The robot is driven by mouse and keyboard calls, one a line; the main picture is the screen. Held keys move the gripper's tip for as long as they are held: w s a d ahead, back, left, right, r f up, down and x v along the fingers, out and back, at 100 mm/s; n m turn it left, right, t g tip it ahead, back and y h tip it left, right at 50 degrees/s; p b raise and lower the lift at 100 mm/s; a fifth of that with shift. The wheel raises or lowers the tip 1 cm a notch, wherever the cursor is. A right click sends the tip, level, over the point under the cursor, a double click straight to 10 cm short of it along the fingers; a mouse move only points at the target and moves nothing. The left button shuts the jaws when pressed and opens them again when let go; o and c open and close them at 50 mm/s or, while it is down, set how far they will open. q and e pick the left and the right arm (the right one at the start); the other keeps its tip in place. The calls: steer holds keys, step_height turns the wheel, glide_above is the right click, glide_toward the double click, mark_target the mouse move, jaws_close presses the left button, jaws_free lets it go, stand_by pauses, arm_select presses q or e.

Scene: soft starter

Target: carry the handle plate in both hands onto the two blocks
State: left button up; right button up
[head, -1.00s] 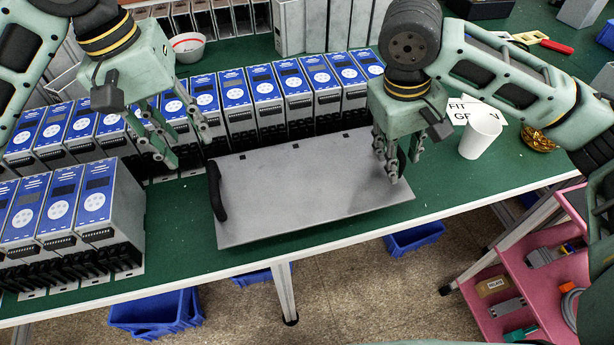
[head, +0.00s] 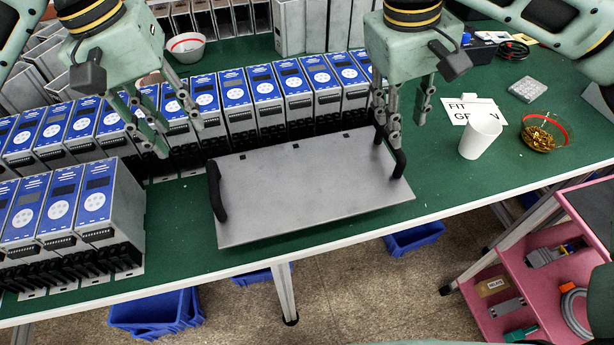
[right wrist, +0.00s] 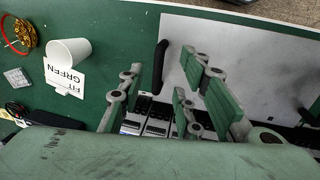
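The handle plate (head: 300,190) is a flat grey sheet lying at the front of the green table. It has a black handle at its left end (head: 215,190) and another at its right end (head: 398,160). My left gripper (head: 178,130) is open and empty, above and behind the left handle, apart from it. My right gripper (head: 408,122) is open at the right handle; its near finger overlaps that handle in the head view. In the right wrist view the right handle (right wrist: 160,66) shows between the spread fingers; contact cannot be told. I cannot make out the two blocks.
Blue-fronted modules (head: 235,105) stand in a row behind the plate, with more at the left (head: 95,205). A white cup (head: 480,138), a "FIT GREEN" sign (head: 458,110) and a bowl of brass parts (head: 540,135) are at the right.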

steer(key=shift+a+r, duration=0.15)
steer(key=shift+r, duration=0.8)
